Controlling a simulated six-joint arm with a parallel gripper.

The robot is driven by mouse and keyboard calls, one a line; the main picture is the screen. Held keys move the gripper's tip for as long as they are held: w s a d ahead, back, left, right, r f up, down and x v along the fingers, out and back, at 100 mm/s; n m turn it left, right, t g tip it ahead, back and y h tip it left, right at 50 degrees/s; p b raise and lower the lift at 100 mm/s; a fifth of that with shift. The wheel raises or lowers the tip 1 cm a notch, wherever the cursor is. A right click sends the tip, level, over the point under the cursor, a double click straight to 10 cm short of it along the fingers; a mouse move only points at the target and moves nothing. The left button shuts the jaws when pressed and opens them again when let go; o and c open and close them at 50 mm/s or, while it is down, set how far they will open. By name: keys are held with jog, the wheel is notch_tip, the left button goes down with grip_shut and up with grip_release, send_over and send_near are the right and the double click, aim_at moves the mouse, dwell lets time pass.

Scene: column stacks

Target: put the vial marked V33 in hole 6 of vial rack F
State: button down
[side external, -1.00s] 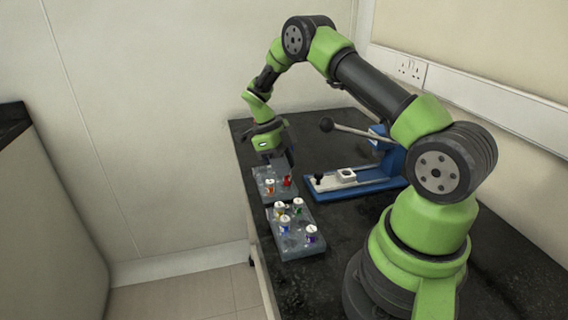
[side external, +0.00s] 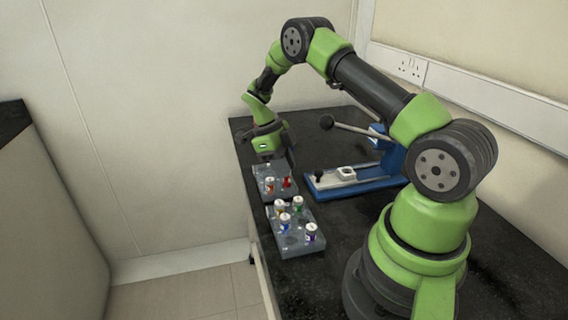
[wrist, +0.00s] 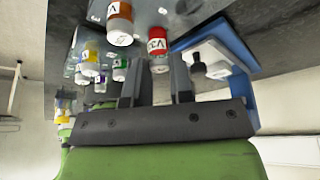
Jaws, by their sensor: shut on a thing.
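My gripper (wrist: 157,75) is shut on a red vial (wrist: 157,45), with its white cap between the fingertips. The red vial also shows in the side view (side external: 287,183), below my gripper (side external: 290,165) at the far rack (side external: 281,195). Whether it is still in a hole cannot be told. Its label shows a V, but the rest is not legible. An orange-red vial (wrist: 119,22) stands beside it. A nearer grey rack (side external: 290,250) holds several white-capped vials. The rack letters and hole numbers are not readable, so I cannot tell which rack is F.
A blue press-like device (side external: 365,182) with a lever and a white block stands right of the racks on the dark bench. The racks sit near the bench's left edge. Bare bench (side external: 335,225) lies right of the nearer rack.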

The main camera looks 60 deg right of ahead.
jog(key=shift+f, duration=0.6)
dwell(0.3)
jog(key=c, duration=0.6)
grip_release()
jog(key=shift+r, duration=0.1)
jog(key=shift+r, duration=2.9)
